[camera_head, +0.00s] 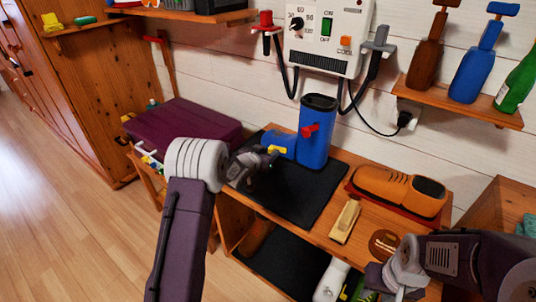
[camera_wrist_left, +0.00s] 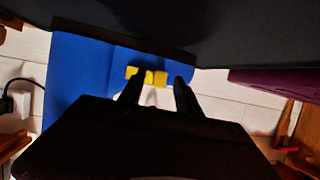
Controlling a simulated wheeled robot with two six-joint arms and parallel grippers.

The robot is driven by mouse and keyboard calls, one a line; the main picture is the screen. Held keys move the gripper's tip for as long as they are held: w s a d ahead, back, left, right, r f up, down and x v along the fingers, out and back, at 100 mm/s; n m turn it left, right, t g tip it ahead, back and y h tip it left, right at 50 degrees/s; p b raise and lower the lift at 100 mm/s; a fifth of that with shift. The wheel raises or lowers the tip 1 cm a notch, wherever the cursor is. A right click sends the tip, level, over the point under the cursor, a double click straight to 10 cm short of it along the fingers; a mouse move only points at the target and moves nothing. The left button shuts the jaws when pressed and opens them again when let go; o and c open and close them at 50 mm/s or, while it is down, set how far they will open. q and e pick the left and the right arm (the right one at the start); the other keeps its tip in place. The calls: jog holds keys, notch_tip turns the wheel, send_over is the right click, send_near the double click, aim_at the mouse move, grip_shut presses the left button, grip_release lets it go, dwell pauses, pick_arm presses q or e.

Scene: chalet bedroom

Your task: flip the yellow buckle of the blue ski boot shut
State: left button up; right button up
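The blue ski boot (camera_head: 318,128) stands upright on a black mat on the bench, toe to the left, with a red lever on its shaft. The yellow buckle (camera_head: 274,149) shows at its toe side, partly hidden by my left gripper (camera_head: 266,157). In the left wrist view, the yellow buckle (camera_wrist_left: 134,72) lies against the blue boot (camera_wrist_left: 75,80), just beyond the fingertips of my left gripper (camera_wrist_left: 159,80). The fingers are apart; contact with the buckle cannot be told. My right gripper (camera_head: 392,284) is low at the right, its fingers unclear.
The black mat (camera_head: 300,204) has bare room in front of the boot. A brown shoe (camera_head: 398,190) on a red tray and a tan block (camera_head: 345,221) are to the right. A purple case (camera_head: 185,128) is to the left. A wall heater box (camera_head: 328,38) with cables hangs behind.

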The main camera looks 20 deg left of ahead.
pick_arm(q)
grip_shut()
jog(key=p, duration=0.2)
jog(key=r+m+h+p, duration=0.1)
jog(key=p, duration=0.2)
jog(key=shift+w+a+h+p, duration=0.3)
jog(key=shift+w, duration=0.1)
jog(key=shift+w+f+m+h+p, duration=0.2)
jog(key=shift+f+m+h+p, duration=0.1)
jog(key=shift+m+p, duration=0.25)
jog(key=shift+f+g, duration=0.15)
jog(key=shift+g, duration=0.15)
grip_release()
